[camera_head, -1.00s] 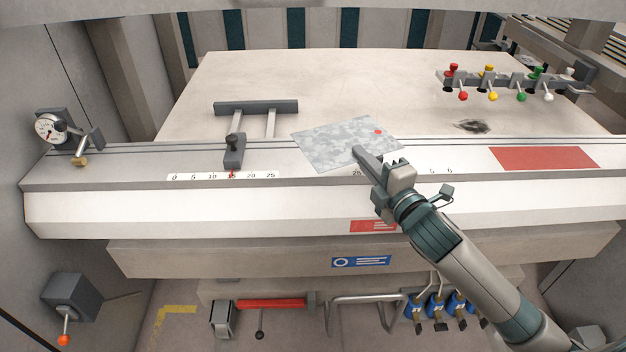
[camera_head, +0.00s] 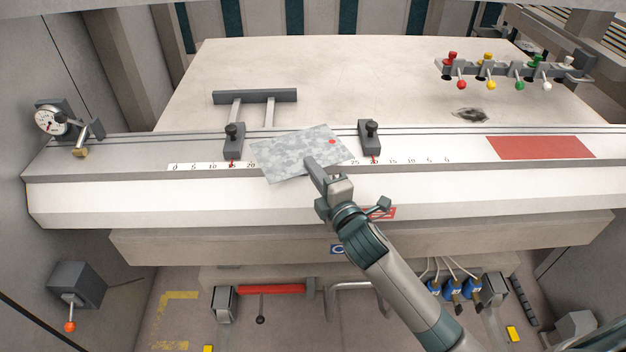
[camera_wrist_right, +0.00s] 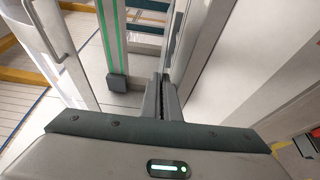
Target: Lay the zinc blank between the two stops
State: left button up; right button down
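The zinc blank (camera_head: 290,155) is a thin mottled grey sheet with a red dot near its right end. My right gripper (camera_head: 313,168) is shut on its near edge. In the head view the blank lies between the left stop (camera_head: 233,145) and the right stop (camera_head: 371,140), turned a little against the scale line, with its right end farther back. Narrow gaps show at both stops. I cannot tell whether it touches the bed. In the right wrist view the fingers (camera_wrist_right: 167,98) are close together. My left gripper is not in view.
A dial gauge (camera_head: 50,121) sits at the far left. A red patch (camera_head: 540,147) lies on the right of the bed, with coloured levers (camera_head: 490,75) behind.

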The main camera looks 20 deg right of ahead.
notch_tip(320, 180, down, 4)
jog(key=shift+r+p, duration=0.1)
jog(key=shift+p, duration=0.2)
jog(key=shift+f, duration=0.2)
jog(key=c, duration=2)
grip_release()
jog(key=shift+r, duration=0.1)
